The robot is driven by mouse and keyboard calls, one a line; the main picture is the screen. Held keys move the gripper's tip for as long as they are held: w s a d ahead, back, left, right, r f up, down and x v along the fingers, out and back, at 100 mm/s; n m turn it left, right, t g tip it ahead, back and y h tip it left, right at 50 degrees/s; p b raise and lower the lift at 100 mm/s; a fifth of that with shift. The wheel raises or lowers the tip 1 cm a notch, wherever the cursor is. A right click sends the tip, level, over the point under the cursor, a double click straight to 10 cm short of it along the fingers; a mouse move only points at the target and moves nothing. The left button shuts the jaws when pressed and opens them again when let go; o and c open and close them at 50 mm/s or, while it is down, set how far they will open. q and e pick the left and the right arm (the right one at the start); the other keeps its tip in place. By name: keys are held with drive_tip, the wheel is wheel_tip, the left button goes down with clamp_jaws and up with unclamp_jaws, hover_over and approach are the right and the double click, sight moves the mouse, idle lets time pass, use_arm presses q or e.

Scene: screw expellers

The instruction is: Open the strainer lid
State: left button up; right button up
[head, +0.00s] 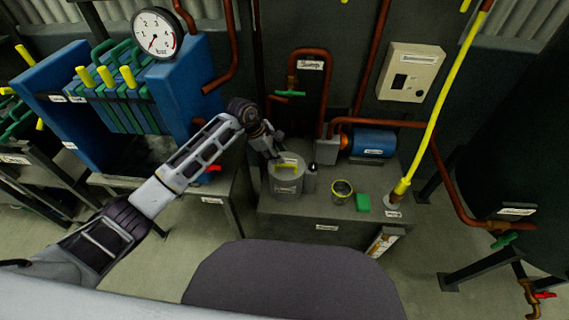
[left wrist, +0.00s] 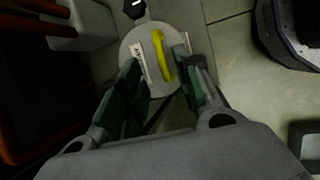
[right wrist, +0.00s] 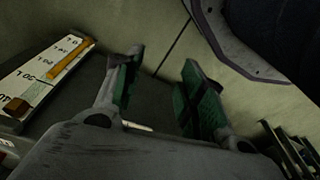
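The strainer (head: 286,181) is a grey round pot on the low dark cabinet in the head view. Its flat lid is on and carries a yellow handle (head: 287,165). The handle also shows in the left wrist view (left wrist: 162,56), just beyond the fingers. My left gripper (head: 267,150) is over the far left side of the lid. Its green-padded fingers (left wrist: 163,88) are apart and nothing is between the tips that I can tell is held. My right gripper (right wrist: 162,75) is open and empty in the right wrist view; it does not show in the head view.
A blue motor (head: 373,143) and copper pipes (head: 321,95) stand behind. A blue filter press (head: 185,85) stands left.

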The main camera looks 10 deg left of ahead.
sight(286, 165)
use_arm(q)
drive_tip(key=x, duration=0.5)
drive_tip(key=shift+d+f+b, duration=0.1)
drive_tip(key=shift+f+b, duration=0.1)
drive_tip(key=shift+b, duration=0.2)
drive_tip(key=shift+w+d+f, duration=0.1)
drive_tip(key=shift+d+f, duration=0.05)
drive_tip(key=shift+f, duration=0.2)
drive_tip(key=shift+w+d+f, duration=0.1)
drive_tip(key=shift+d+f, duration=0.05)
drive_tip(key=shift+f, duration=0.3)
use_arm(e)
drive_tip(key=r, duration=0.2)
drive_tip(key=a+r, duration=0.1)
drive_tip(key=r, duration=0.1)
drive_tip(key=shift+r, duration=0.15)
use_arm(q)
clamp_jaws()
